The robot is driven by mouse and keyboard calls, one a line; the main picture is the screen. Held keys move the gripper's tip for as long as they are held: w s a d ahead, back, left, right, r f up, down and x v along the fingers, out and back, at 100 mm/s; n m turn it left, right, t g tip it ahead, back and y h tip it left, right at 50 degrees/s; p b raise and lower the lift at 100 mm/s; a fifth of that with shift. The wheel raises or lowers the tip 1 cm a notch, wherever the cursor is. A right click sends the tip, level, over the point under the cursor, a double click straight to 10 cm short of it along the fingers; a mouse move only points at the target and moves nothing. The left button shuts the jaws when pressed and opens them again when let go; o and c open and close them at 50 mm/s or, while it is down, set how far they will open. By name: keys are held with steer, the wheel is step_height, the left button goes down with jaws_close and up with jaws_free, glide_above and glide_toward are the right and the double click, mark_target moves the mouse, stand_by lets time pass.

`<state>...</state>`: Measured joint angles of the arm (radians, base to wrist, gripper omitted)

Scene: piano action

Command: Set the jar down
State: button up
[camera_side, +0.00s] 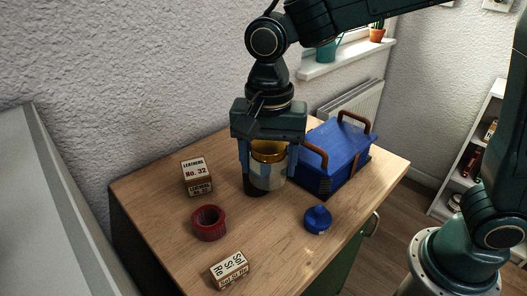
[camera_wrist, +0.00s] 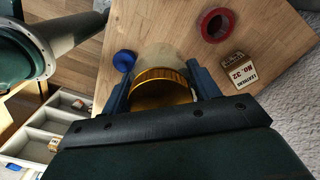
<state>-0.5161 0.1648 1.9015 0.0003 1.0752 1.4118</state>
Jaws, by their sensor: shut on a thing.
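In the wrist view the gold rim of the jar (camera_wrist: 160,88) fills the space between the fingers of my gripper (camera_wrist: 163,85). A round blue lid or knob (camera_side: 318,219) lies on the table to the right of the jar.
A blue toolbox (camera_side: 337,155) with brown handles stands close behind the jar at the right. A labelled box (camera_side: 197,177) stands left, a red tape roll (camera_side: 209,223) front left, and another labelled box (camera_side: 229,269) near the front edge. Bare wood lies between them.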

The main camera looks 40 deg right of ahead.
mark_target(268, 179)
step_height(268, 179, down, 12)
steer(key=shift+f, duration=0.15)
steer(key=shift+f, duration=0.1)
steer(key=shift+f, duration=2.05)
steer(key=shift+f, duration=0.15)
steer(key=o, duration=1.1)
steer(key=shift+c, duration=0.2)
step_height(268, 179, up, 12)
steer(key=shift+r, duration=0.2)
